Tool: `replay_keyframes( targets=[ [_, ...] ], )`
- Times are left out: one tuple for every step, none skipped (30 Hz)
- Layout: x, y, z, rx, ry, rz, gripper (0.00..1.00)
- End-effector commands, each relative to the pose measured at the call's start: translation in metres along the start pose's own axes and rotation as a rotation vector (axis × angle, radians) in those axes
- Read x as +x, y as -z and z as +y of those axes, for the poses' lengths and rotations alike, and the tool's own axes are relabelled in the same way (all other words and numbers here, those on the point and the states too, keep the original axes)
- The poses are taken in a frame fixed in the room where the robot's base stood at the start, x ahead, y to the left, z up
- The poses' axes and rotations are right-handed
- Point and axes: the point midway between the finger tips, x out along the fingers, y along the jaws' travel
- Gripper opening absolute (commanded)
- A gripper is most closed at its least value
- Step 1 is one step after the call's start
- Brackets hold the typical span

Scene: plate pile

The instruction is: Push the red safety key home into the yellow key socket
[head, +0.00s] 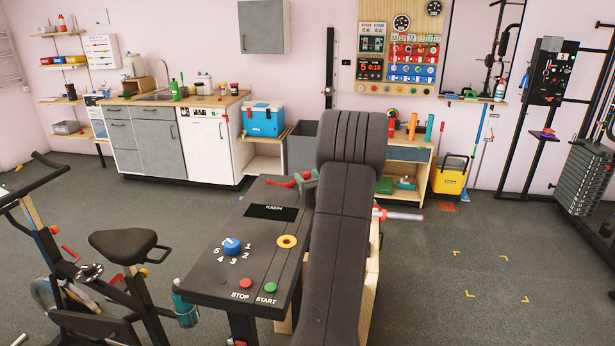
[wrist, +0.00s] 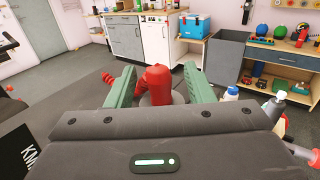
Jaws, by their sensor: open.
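The yellow key socket (head: 287,241) is a ring with a dark centre on the console top, right of the blue dial. It is out of the wrist view. The red safety key (wrist: 155,85) stands between the two green fingers of my gripper (wrist: 159,73), above a grey round base. The fingers are open, one on each side of it. In the head view my gripper (head: 307,182) is at the console's far right corner, partly hidden by my arm. A little red of the key (head: 304,175) shows there. Another red piece (head: 280,184) lies just left.
The dark console (head: 215,276) carries a blue dial (head: 232,246), a red STOP button (head: 245,283), a green START button (head: 270,287) and a display (head: 271,212). An exercise bike (head: 123,246) stands at left. A workbench (head: 408,155) stands behind.

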Motion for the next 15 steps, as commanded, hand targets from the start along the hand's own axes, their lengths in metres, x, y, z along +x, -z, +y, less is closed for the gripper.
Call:
replay_keyframes(
  targets=[
    [0.0035,-0.0005,0.0002,0.000,0.000,0.001,0.48],
    [0.0047,-0.0001,0.0001,0.000,0.000,0.001,0.48],
    [0.0054,0.0003,0.0000,0.000,0.000,0.001,0.48],
    [0.0056,0.0005,-0.0001,0.000,0.001,0.001,0.48],
    [0.0056,0.0006,-0.0001,0.000,0.001,0.001,0.48],
    [0.0055,0.0007,-0.0001,0.000,0.001,0.000,0.48],
    [0.0054,0.0007,-0.0001,0.000,0.001,0.000,0.48],
    [0.0054,0.0007,-0.0001,0.000,0.001,0.000,0.48],
    [0.0053,0.0007,-0.0001,0.000,0.001,0.000,0.46],
    [0.0053,0.0006,-0.0001,0.000,0.001,0.000,0.40],
    [0.0052,0.0006,-0.0001,0.000,0.001,0.000,0.34],
    [0.0052,0.0006,-0.0001,0.000,0.001,0.000,0.26],
    [0.0052,0.0006,-0.0001,0.000,0.001,0.000,0.20],
    [0.0052,0.0005,-0.0001,0.000,0.001,0.000,0.14],
    [0.0051,0.0005,-0.0001,0.000,0.001,0.000,0.06]
  ],
)
